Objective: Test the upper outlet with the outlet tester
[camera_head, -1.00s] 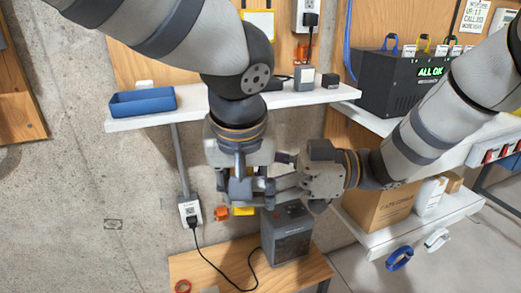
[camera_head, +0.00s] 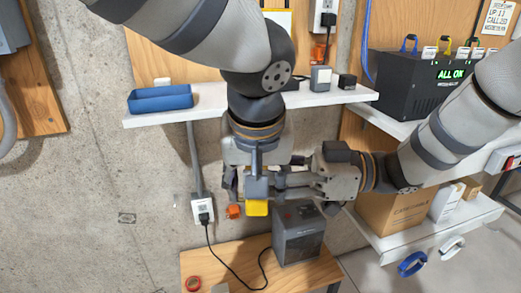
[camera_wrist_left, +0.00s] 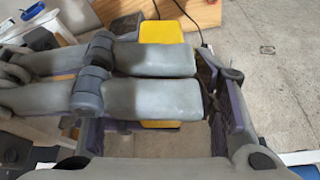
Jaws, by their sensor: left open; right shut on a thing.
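A yellow block-like thing (camera_head: 257,208), apparently the outlet tester, is held in my right gripper (camera_head: 268,188), which is shut on it. In the left wrist view the yellow thing (camera_wrist_left: 160,32) shows past my right gripper's grey fingers. My left gripper (camera_head: 248,186) is open, with its fingers (camera_wrist_left: 165,100) spread either side of the right fingers and the yellow thing. I cannot tell whether they touch. The upper outlet (camera_head: 327,16) is on the wooden panel at the top, with a black plug in its lower part. The lower outlet (camera_head: 202,209) also holds a black plug.
A white shelf (camera_head: 225,104) with a blue tray (camera_head: 160,98) is behind my left arm. An orange item (camera_head: 233,211) is at the wall. A grey box (camera_head: 298,235) stands on the wooden table (camera_head: 225,262). A black unit reading ALL OK (camera_head: 420,83) is right.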

